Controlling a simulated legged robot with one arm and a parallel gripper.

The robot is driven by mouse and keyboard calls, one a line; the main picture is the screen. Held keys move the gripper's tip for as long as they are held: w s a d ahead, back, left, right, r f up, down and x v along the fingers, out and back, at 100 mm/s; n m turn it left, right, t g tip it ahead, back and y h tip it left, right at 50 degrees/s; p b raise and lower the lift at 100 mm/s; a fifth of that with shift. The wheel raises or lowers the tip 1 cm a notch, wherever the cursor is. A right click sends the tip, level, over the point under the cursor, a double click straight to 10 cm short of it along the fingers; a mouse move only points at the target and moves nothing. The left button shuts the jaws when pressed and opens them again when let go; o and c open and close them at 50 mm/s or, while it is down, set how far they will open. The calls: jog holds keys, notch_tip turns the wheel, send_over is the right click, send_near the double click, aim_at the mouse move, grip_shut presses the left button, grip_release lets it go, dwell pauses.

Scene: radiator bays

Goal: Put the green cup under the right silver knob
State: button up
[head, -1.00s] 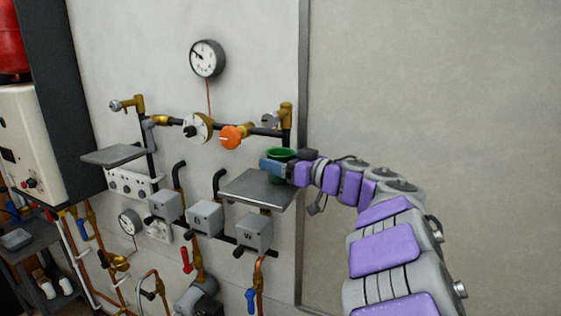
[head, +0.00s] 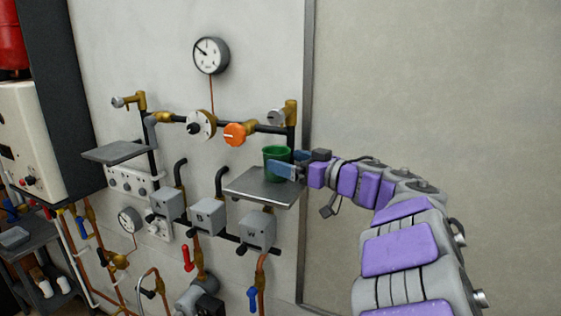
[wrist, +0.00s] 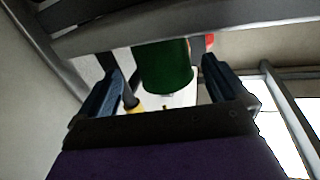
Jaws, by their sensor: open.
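The green cup (head: 275,163) stands upright on the right metal shelf (head: 262,190), below the right silver knob (head: 276,117) in the head view. My gripper (head: 285,162) is open at the cup's right side, with one blue finger in front of its lower right part. In the wrist view the cup (wrist: 165,68) shows beyond and between the two spread fingers, with a gap on each side. The cup's base is partly hidden by the finger in the head view.
An orange knob (head: 235,134) and a white dial (head: 201,126) sit on the pipe left of the cup. A left shelf (head: 116,152) is empty. Grey boxes (head: 257,231) are below the right shelf. Bare wall (head: 430,90) lies to the right.

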jog(key=v, duration=0.8)
jog(key=shift+s+d+b, duration=0.2)
jog(key=shift+d+b, duration=0.05)
jog(key=shift+b, duration=0.05)
jog(key=shift+w+a+r, duration=0.1)
